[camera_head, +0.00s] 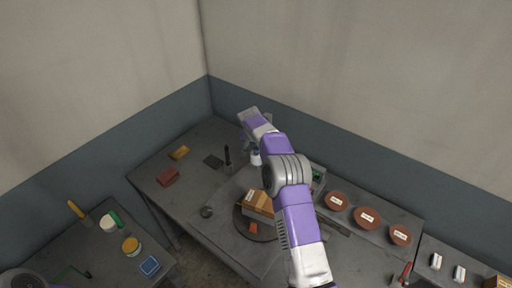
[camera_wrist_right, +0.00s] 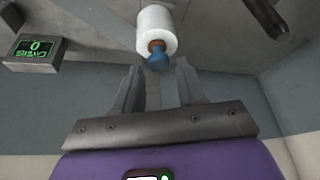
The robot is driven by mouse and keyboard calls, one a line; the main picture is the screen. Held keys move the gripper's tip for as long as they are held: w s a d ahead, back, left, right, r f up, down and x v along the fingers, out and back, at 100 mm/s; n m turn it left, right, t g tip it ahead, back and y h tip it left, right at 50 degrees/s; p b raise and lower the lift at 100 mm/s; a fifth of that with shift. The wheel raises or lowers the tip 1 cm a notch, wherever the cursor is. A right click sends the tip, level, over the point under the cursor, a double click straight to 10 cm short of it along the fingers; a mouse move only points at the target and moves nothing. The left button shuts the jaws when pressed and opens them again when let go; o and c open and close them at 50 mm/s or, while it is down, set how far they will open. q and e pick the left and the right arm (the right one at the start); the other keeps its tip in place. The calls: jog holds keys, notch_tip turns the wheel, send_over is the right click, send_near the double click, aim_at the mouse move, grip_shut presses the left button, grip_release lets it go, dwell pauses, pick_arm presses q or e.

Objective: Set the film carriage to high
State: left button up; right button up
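The film carriage shows in the right wrist view as a white roll (camera_wrist_right: 156,28) with a brown core and a blue knob (camera_wrist_right: 158,60) at its near end. In the head view a small white part of it (camera_head: 256,159) shows beside my right arm; most of it is hidden. My right gripper (camera_wrist_right: 158,82) is open and empty, its two fingers spread either side of the line to the blue knob. The knob lies just beyond the fingertips, and contact cannot be told. My left gripper is not in view.
A box (camera_head: 258,202) stands on a dark round turntable (camera_head: 243,224), partly behind my right arm. A green-lit display (camera_wrist_right: 38,48) is left of the roll. Several labelled brown discs (camera_head: 367,218) lie at the right. A red block (camera_head: 167,176) lies on the left table.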

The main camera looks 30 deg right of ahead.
jog(key=shift+o, duration=0.8)
jog(key=shift+s+a, duration=0.1)
jog(key=shift+f, duration=0.15)
jog(key=v, duration=0.7)
jog(key=shift+r, duration=0.3)
